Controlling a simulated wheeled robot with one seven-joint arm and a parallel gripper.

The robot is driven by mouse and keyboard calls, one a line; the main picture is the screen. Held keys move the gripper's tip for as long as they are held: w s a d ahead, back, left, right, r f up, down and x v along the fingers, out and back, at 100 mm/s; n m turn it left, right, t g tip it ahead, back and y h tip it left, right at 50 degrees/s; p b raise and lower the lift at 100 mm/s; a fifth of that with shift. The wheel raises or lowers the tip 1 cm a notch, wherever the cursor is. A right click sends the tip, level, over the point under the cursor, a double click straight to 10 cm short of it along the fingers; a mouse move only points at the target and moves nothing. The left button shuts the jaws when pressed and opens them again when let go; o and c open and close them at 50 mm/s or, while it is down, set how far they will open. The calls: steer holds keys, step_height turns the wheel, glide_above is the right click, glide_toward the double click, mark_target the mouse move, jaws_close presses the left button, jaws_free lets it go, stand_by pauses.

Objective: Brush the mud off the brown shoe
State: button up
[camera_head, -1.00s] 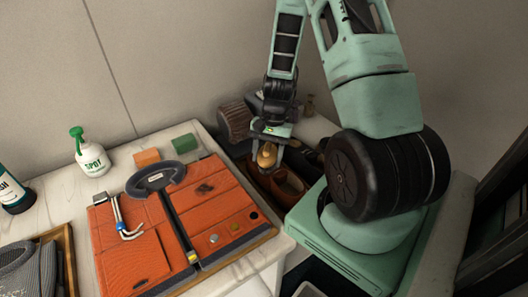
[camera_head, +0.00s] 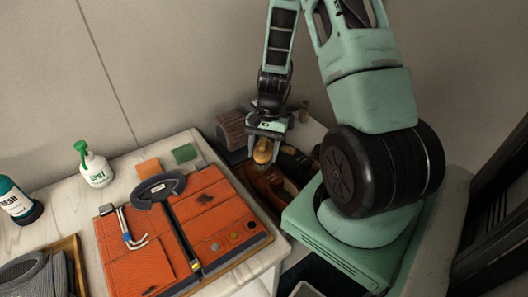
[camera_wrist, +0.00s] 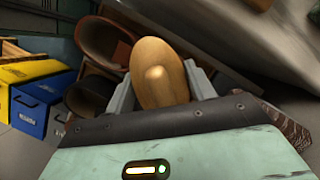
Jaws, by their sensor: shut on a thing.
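My gripper (camera_head: 264,150) is shut on a rounded, light wooden thing (camera_head: 262,152), which looks like the brush's handle. It stands up between the fingers in the wrist view (camera_wrist: 160,75); no bristles show. The brown shoe (camera_head: 265,182) lies just below and beyond the gripper in the head view, right of the orange case. A darker shoe (camera_head: 297,163) lies beside it. Reddish-brown openings of footwear (camera_wrist: 100,40) show left of the wooden thing in the wrist view. I cannot tell whether the held thing touches the brown shoe, and mud is not clear.
An orange case (camera_head: 125,270) with a dark handle lies on the pale table (camera_head: 70,212). A ribbed brown thing (camera_head: 232,132) sits behind my gripper. Blue and yellow boxes (camera_wrist: 35,105) show in the wrist view.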

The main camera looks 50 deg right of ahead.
mark_target(262, 143)
steer(key=shift+w+r, duration=0.1)
steer(key=shift+r, duration=0.15)
step_height(262, 143, up, 3)
steer(key=p, duration=0.2)
steer(key=shift+w+p, duration=0.15)
steer(key=shift+p, duration=0.25)
steer(key=shift+d, duration=0.1)
steer(key=shift+f, duration=0.1)
steer(key=shift+s+f+b, duration=0.4)
steer(key=shift+f+b, duration=0.15)
steer(key=shift+b, duration=0.45)
steer(key=shift+s+f+t+h+b, duration=0.3)
steer(key=shift+s+f+t+b, duration=0.25)
steer(key=shift+b, duration=0.5)
steer(key=shift+s, duration=0.1)
